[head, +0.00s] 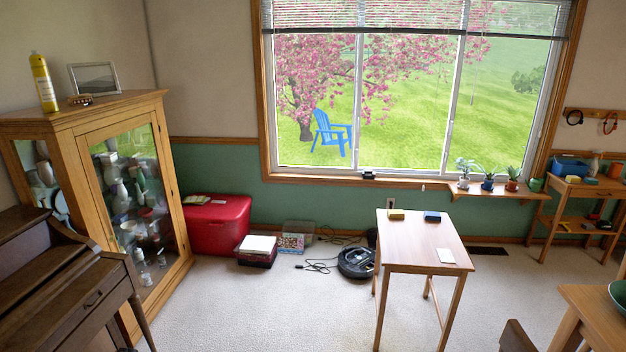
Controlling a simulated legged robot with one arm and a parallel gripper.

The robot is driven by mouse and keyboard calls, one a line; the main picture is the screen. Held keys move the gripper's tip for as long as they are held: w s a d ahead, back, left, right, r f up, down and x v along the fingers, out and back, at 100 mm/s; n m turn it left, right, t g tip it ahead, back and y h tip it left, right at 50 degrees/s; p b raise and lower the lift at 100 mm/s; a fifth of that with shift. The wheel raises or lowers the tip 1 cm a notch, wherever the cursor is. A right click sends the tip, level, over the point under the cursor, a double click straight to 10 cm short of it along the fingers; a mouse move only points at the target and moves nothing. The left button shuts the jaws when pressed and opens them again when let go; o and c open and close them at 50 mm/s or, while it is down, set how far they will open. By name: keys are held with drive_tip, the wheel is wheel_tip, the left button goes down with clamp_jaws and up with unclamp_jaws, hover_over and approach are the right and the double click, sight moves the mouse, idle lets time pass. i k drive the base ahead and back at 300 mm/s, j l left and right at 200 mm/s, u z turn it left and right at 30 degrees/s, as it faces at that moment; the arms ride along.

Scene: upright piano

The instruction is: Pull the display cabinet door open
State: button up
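The display cabinet (87,118) stands at the left, a light wooden case with glass panels. Its glass door (134,200) has a wooden frame and looks shut. Vases, bowls and glasses show behind the glass. I cannot make out a handle on the door. A yellow bottle (42,82) and a picture frame (94,78) stand on top of the cabinet. The piano hides the lower left of the cabinet. My gripper is not in view.
The brown upright piano (75,285) stands in front of the cabinet's lower left. A red box (216,225) is just right of the cabinet. A small wooden table (418,235) stands right of centre. Carpet (255,305) between cabinet and table is clear.

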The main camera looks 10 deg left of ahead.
sight(83, 142)
drive_tip(key=i+j+u, duration=0.1)
drive_tip(key=i+u, duration=0.2)
drive_tip(key=i, duration=0.3)
drive_tip(key=i+u, duration=0.25)
drive_tip(key=i, duration=0.35)
drive_tip(key=i+l+u, duration=0.3)
drive_tip(key=i, duration=0.3)
drive_tip(key=i+j+u, duration=0.15)
drive_tip(key=i+u, duration=0.2)
drive_tip(key=i, duration=0.4)
drive_tip(key=i+u, duration=0.35)
drive_tip(key=i, duration=0.4)
drive_tip(key=i+l+u, duration=0.35)
drive_tip(key=i, duration=0.35)
drive_tip(key=i+u, duration=0.2)
drive_tip(key=i, duration=0.5)
